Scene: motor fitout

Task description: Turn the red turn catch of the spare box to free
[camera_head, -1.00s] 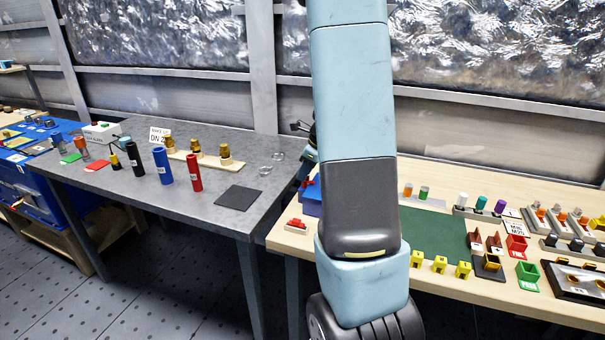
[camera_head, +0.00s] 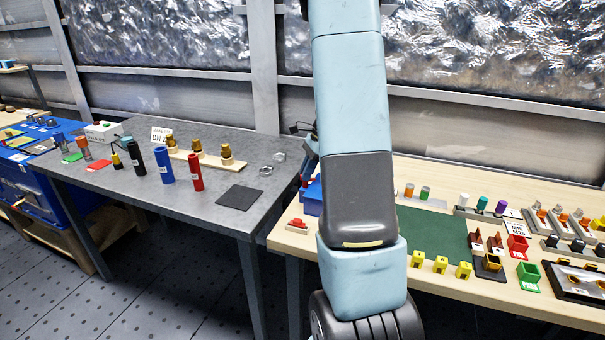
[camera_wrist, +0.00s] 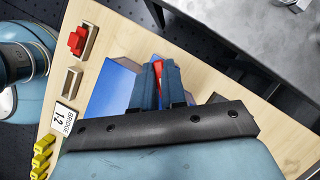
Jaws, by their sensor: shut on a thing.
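The spare box (camera_wrist: 112,88) is blue and lies under my gripper in the wrist view. Part of it also shows in the head view (camera_head: 312,200), left of my arm. The red turn catch (camera_wrist: 158,69) shows as a narrow red strip between my fingertips. My gripper (camera_wrist: 157,72) is shut on the catch, above the box. The fingers hide most of the catch, so its exact angle cannot be told. In the head view my arm hides most of the gripper.
A red block in a wooden holder (camera_wrist: 77,41), an empty wooden holder (camera_wrist: 69,84) and a "BRIDGE 1-2" card (camera_wrist: 64,119) lie left of the box. Yellow pieces (camera_wrist: 42,150) stand below them. A grey table (camera_head: 235,160) is across a gap.

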